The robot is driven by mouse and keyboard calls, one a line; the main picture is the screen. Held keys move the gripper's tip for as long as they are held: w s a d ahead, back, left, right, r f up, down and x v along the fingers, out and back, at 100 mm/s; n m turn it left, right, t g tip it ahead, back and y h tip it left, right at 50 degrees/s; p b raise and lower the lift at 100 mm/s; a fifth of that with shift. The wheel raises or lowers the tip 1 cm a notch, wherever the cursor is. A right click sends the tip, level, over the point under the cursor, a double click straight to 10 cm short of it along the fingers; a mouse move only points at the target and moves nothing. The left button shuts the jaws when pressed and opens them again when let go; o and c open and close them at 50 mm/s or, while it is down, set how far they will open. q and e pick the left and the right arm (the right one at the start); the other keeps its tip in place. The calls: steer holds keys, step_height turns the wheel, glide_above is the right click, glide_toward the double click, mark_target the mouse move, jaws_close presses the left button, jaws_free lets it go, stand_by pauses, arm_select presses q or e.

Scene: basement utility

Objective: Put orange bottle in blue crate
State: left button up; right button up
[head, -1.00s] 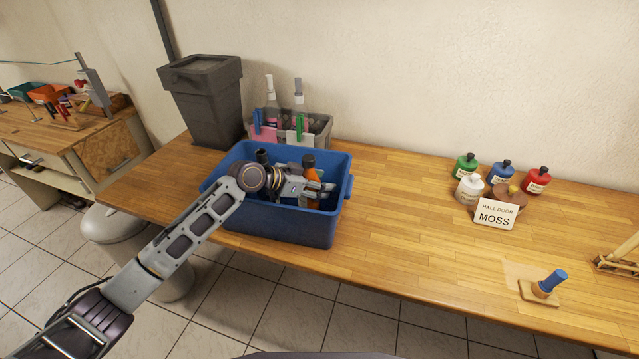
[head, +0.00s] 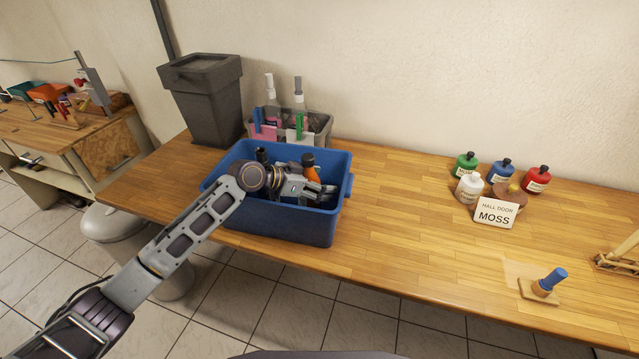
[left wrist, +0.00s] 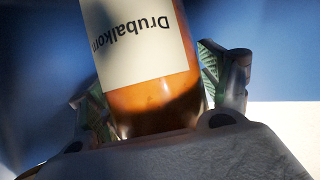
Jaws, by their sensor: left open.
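The orange bottle (head: 312,173), with a dark cap, stands inside the blue crate (head: 285,222) toward its right end, slightly tilted. My left gripper (head: 310,190) reaches into the crate and is open, with its fingers on either side of the bottle. In the left wrist view the bottle (left wrist: 150,100) shows its cream label upside down, between the two spread fingers. Its lower end is close to the palm. Whether a finger touches it I cannot tell. The bottle's base is hidden in the head view. My right gripper is not in view.
A dark bottle (head: 262,156) also stands in the crate. A grey caddy (head: 318,124) with spray bottles and a grey bin (head: 205,100) are behind. The bench middle is clear.

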arm_select(q)
steer(key=shift+r, duration=0.1)
steer(key=shift+b+v, duration=0.7)
steer(key=shift+v, duration=3)
steer(key=shift+r, duration=0.2)
